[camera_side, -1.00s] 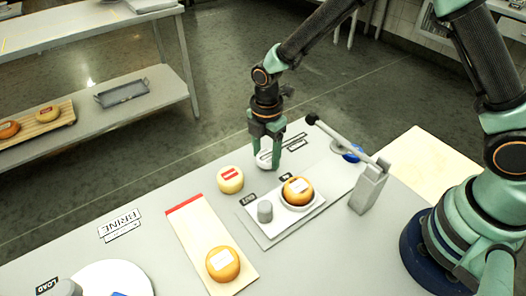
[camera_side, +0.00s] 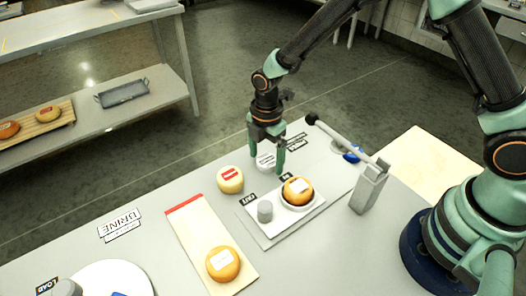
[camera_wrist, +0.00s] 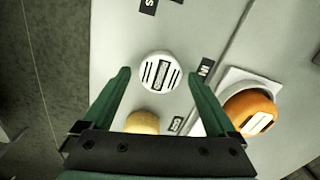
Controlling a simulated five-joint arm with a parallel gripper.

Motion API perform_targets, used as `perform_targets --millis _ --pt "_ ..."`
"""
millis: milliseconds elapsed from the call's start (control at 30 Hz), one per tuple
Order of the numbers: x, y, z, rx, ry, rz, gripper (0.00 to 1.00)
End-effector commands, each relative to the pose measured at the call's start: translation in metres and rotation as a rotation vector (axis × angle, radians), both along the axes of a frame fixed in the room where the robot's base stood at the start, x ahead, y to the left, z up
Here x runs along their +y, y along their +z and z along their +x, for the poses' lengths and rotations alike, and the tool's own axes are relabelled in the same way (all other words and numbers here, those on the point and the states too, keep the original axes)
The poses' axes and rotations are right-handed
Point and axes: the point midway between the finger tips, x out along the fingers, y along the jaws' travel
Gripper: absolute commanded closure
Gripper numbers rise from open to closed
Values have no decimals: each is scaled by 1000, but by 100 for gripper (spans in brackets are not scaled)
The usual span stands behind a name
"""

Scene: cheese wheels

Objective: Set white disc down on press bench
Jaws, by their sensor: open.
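The white disc (camera_side: 264,162) with a black-striped label stands on the bench top (camera_side: 160,262), at its far edge in the side view. In the wrist view the white disc (camera_wrist: 160,73) lies flat between and around the level of my fingertips. My gripper (camera_side: 267,163) is open, one finger on each side of the disc. In the wrist view my gripper (camera_wrist: 160,76) shows a gap between each fingertip and the disc.
A yellow cheese wheel (camera_side: 230,180) with a red label stands left of the gripper. An orange wheel (camera_side: 298,191) sits on the white scale-like plate, with a grey weight (camera_side: 265,211) beside it. A lever arm (camera_side: 345,140) on a grey post rises to the right.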

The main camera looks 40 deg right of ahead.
Motion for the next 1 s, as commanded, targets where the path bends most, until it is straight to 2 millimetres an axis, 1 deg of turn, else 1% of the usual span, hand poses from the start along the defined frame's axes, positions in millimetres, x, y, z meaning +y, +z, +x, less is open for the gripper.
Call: perform_targets --millis 167,400,500,600,767,867,967,1000 --pt "0 26 1 -5 0 2 8" --pt "0 76 1 -6 0 2 8" --pt "0 93 0 -4 0 2 8" --pt "0 107 1 -3 0 1 8" --pt "-1 119 0 -4 -7 2 8" --pt "-7 130 -2 -20 -64 7 8" --pt "-21 150 -6 -57 -202 25 8" --pt "-28 160 -10 -77 -276 35 8"
